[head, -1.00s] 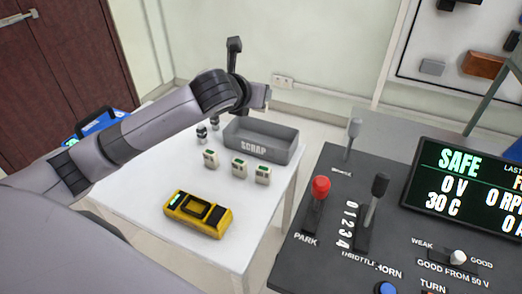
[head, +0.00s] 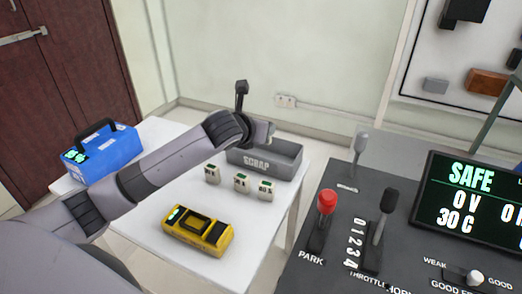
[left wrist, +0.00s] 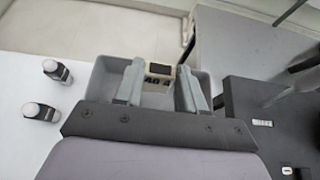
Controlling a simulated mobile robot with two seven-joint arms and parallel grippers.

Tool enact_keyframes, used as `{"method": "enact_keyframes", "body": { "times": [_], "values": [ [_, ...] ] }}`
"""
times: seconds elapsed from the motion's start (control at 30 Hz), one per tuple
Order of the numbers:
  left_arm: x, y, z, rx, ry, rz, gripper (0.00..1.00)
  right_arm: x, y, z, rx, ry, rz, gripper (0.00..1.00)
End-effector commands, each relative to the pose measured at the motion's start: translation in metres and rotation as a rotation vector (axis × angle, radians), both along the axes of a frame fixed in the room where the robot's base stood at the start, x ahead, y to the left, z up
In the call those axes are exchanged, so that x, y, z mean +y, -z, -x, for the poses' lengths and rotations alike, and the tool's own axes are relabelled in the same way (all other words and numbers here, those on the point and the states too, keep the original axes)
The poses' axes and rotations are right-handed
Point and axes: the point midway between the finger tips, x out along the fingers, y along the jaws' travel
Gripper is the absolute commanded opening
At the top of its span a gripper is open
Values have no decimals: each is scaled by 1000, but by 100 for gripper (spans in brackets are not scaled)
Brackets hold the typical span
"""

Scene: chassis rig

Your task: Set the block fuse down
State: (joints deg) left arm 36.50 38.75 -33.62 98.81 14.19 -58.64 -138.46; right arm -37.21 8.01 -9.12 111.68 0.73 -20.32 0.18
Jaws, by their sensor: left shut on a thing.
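My left gripper (left wrist: 160,84) is shut on a block fuse (left wrist: 158,70), a small pale block with a dark window and a "40 A" marking. In the left wrist view the fuse sits between the fingertips, over the grey scrap bin (left wrist: 105,72). I cannot tell how high it is above the bin floor. In the head view the left gripper (head: 264,132) is above the scrap bin (head: 285,167) at the table's back; the held fuse is not discernible there. My right gripper is not in view.
A yellow meter (head: 198,231) and a blue case (head: 100,152) are on the white table (head: 150,215). The control console (head: 340,260) is at the right.

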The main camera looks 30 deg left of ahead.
Motion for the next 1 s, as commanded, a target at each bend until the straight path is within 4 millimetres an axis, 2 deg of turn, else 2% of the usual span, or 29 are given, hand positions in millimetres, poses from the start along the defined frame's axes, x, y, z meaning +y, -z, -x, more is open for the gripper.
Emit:
{"method": "enact_keyframes", "body": {
  "times": [0.03, 0.27, 0.53, 0.9, 0.93, 1.0],
  "values": [
    [-1, 10, 0, 2, 0, 1, 10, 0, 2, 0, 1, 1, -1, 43],
    [0, 26, 0, 0, 0, 1, 10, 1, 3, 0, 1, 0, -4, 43],
    [0, 63, 0, 1, 0, 1, 10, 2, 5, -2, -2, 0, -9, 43],
    [0, 66, 0, -1, 1, -2, 10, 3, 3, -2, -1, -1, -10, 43],
    [0, 66, 0, -1, 0, -1, 49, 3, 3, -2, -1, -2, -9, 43],
    [0, 66, 0, -1, 0, -1, 65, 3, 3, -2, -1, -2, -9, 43]
  ]
}}
